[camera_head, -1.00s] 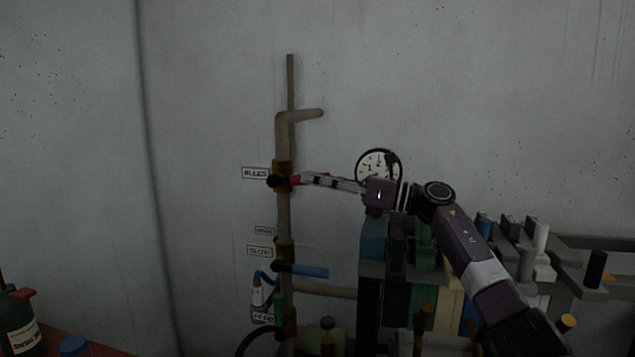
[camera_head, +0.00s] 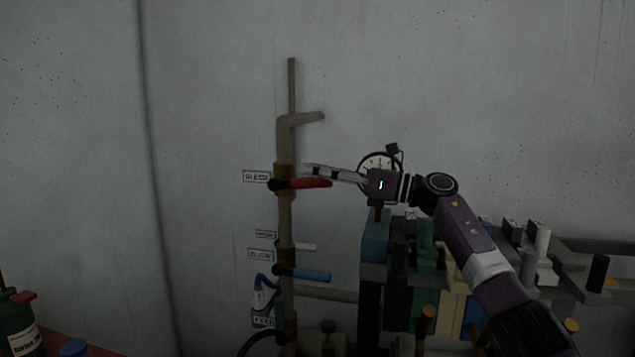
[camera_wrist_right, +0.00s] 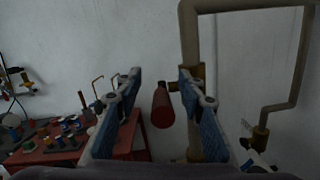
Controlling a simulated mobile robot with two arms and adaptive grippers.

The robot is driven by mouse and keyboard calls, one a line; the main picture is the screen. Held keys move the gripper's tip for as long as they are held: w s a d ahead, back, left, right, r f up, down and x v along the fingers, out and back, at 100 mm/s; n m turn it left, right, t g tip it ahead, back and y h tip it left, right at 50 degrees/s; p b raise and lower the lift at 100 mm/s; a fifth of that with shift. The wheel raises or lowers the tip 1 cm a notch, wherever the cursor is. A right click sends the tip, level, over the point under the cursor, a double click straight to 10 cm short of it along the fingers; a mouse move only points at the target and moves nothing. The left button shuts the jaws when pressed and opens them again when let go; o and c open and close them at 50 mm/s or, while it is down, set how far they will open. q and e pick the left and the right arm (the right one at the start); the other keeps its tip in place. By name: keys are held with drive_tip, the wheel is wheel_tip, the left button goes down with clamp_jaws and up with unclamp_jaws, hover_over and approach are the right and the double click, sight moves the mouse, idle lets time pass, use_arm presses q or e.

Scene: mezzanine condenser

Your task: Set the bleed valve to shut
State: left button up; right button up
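The bleed valve's red lever (camera_head: 308,183) sits on the vertical pipe beside a small "BLEED" label (camera_head: 256,177). The lever points right, about level and crosswise to the pipe. My right gripper (camera_head: 308,170) is just above the lever in the head view, its fingers pointing left toward the pipe. In the right wrist view the gripper (camera_wrist_right: 165,88) is open, and the red lever (camera_wrist_right: 162,108) shows end-on between the two blue-padded fingers, apart from both. My left gripper is not in view.
A blue lever (camera_head: 308,274) and a small pale handle (camera_head: 305,246) are lower on the same pipe. A round gauge (camera_head: 372,162) is partly hidden behind my right wrist. A rack of blocks (camera_head: 425,255) stands below my arm. A red table (camera_wrist_right: 65,152) with small items is at left.

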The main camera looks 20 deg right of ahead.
wheel_tip(320, 180, up, 7)
drive_tip(key=shift+r, duration=0.15)
drive_tip(key=shift+c, duration=0.2)
